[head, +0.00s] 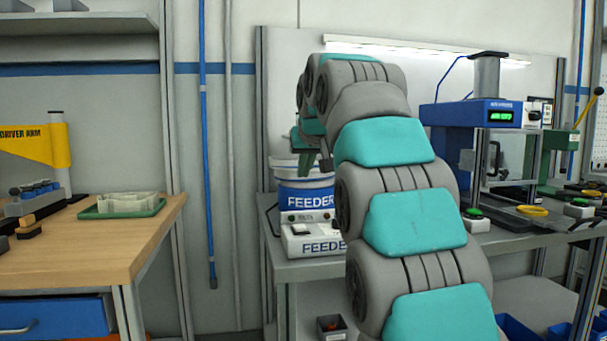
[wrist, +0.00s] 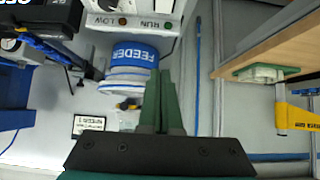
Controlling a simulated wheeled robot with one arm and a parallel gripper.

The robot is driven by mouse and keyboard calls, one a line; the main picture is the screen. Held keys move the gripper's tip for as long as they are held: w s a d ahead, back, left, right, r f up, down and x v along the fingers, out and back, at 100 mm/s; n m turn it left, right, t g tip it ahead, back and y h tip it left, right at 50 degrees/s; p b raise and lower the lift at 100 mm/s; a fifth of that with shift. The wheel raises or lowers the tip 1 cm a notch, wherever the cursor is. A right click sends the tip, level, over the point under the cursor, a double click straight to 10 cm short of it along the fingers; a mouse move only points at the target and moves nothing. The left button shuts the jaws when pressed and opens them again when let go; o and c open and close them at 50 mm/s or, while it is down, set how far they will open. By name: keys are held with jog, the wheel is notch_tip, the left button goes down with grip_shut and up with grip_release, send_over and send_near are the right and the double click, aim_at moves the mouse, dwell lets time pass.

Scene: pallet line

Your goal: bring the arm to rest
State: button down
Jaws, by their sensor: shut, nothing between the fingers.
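My arm reaches up from the lower right of the head view and bends over at the top. It is grey with teal panels. My gripper (head: 327,164) hangs at its far end, in front of the blue and white feeder (head: 306,192), and is partly hidden by the arm. In the wrist view my gripper (wrist: 162,76) shows two dark green fingers close together, with nothing held. The feeder (wrist: 135,54) appears upside down there, beyond the fingers. I cannot tell whether the fingers touch it.
A blue press (head: 490,113) stands on the grey bench to the right, with buttons and a yellow ring (head: 532,211). A wooden table (head: 100,228) at left holds a green tray (head: 120,209) and a yellow driver arm (head: 40,146). Between table and bench is a gap.

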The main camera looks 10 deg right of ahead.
jog(key=shift+f, duration=0.1)
jog(key=s+f+g, duration=0.5)
jog(key=s+f, duration=1.6)
jog(key=s, duration=0.3)
jog(key=s+f+g, duration=0.6)
jog(key=s+f, duration=1.4)
jog(key=s, duration=0.4)
jog(key=shift+a+f+g, duration=0.2)
jog(key=shift+f+g, duration=0.1)
jog(key=shift+f, duration=0.1)
jog(key=c, duration=1.5)
grip_release()
jog(key=shift+w, duration=0.1)
